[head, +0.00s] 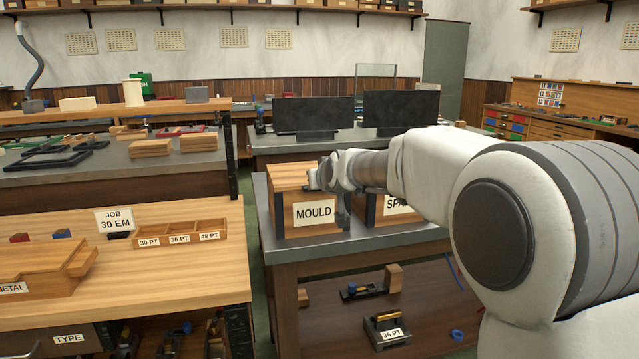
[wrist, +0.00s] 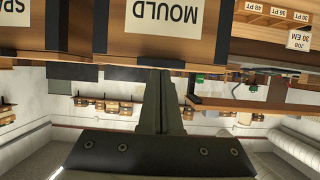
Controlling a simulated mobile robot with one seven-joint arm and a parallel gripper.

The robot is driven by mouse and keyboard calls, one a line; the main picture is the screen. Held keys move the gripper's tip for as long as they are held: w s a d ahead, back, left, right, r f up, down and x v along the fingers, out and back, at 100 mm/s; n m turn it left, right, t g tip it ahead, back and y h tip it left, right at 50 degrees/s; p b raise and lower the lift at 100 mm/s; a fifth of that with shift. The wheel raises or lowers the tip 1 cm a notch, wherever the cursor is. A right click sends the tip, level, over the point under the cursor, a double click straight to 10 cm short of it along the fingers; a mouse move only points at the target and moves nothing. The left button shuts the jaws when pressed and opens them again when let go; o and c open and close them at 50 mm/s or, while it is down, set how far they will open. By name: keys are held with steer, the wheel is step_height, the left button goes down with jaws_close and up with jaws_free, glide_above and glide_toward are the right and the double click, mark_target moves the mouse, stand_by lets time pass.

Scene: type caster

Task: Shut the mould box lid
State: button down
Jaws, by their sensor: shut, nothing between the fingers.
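The wooden mould box (head: 312,215), with a white MOULD label, stands at the left of the middle bench. Its lid (head: 289,173) appears to lie flat on top; my gripper hides its right part. My gripper (head: 316,179) is shut and empty at the box's upper front edge. In the wrist view, which is upside down, the mould box (wrist: 215,35) fills the top middle. My shut fingers (wrist: 158,75) are close together at its upper edge. I cannot tell whether they touch the lid.
A second wooden box (head: 372,210), labelled SPA..., stands close to the right, partly behind my arm. Two dark panels (head: 313,115) stand behind the boxes. A left bench (head: 215,275) holds a compartment tray (head: 180,235). Several tools lie on the lower shelf.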

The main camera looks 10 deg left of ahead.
steer(key=shift+s+f+g, duration=0.2)
steer(key=shift+f+g, duration=0.2)
steer(key=shift+f, duration=1.25)
step_height(320, 180, up, 7)
steer(key=p, duration=0.3)
steer(key=s+d+f, duration=0.3)
steer(key=s+f, duration=0.3)
steer(key=s, duration=0.1)
steer(key=s+d+f+m+g+h, duration=0.2)
steer(key=s+d, duration=0.5)
steer(key=s, duration=0.4)
steer(key=s+d+f+m+g+h, duration=0.1)
steer(key=s+d+g, duration=0.1)
steer(key=s+d, duration=0.75)
steer(key=s+d+f+m+g+h, duration=0.2)
steer(key=s+d, duration=0.3)
steer(key=s, duration=0.9)
step_height(320, 180, up, 22)
steer(key=p, duration=2.1)
steer(key=shift+p, duration=0.35)
steer(key=shift+s+d+r, duration=0.1)
